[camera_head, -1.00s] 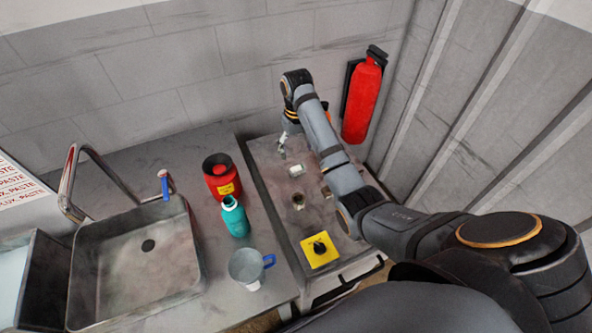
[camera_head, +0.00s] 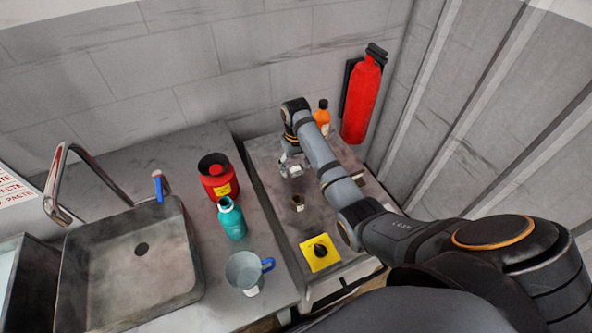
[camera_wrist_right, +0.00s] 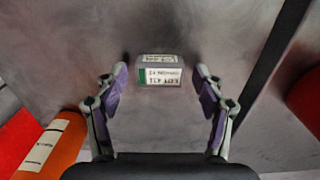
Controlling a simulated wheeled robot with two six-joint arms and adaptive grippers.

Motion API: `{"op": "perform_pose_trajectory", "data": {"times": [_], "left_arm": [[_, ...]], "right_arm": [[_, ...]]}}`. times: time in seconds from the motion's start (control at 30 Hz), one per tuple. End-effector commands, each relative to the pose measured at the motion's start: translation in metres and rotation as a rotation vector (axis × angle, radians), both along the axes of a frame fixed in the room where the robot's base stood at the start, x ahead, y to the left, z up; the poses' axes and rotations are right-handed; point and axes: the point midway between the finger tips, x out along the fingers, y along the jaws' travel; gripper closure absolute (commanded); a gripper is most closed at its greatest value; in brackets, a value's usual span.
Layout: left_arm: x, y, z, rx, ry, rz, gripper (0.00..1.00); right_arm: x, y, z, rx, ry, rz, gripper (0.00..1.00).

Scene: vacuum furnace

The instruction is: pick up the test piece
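The test piece (camera_wrist_right: 160,71) is a small grey block with a white, green-edged label, lying on the grey metal surface in the right wrist view. My right gripper (camera_wrist_right: 160,78) is open, with one finger on each side of the block. Gaps show between the fingers and the block. In the head view my right gripper (camera_head: 291,165) is low over the bench, and the block is hard to tell apart from the fingers there. My left gripper is not in view.
An orange bottle (camera_head: 322,115) and a red extinguisher (camera_head: 363,98) stand behind my right arm. A yellow plate with a black knob (camera_head: 320,253) is at the bench front. Left are a red can (camera_head: 219,180), teal bottle (camera_head: 232,220), metal cup (camera_head: 246,270) and sink (camera_head: 130,265).

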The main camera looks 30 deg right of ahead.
Motion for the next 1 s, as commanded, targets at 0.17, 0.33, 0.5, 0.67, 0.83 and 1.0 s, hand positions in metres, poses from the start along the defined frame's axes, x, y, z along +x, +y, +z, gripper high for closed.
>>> {"op": "perform_pose_trajectory", "data": {"times": [0.17,0.33,0.5,0.67,0.83,1.0], "left_arm": [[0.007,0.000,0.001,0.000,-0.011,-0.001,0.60],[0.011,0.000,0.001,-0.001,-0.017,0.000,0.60],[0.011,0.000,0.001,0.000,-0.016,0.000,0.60],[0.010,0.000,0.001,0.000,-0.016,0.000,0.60],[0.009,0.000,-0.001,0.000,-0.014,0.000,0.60],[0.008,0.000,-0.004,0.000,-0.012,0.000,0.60]], "right_arm": [[0.000,0.000,0.000,0.000,0.000,0.000,0.59],[0.000,0.000,0.000,0.000,0.000,0.000,0.82],[0.000,0.000,0.001,0.000,-0.001,0.000,0.96],[0.000,0.000,0.001,0.000,-0.001,0.000,0.96],[0.001,0.000,0.011,0.000,-0.003,0.000,0.96],[-0.003,0.003,0.037,0.001,-0.004,0.001,0.96]]}}
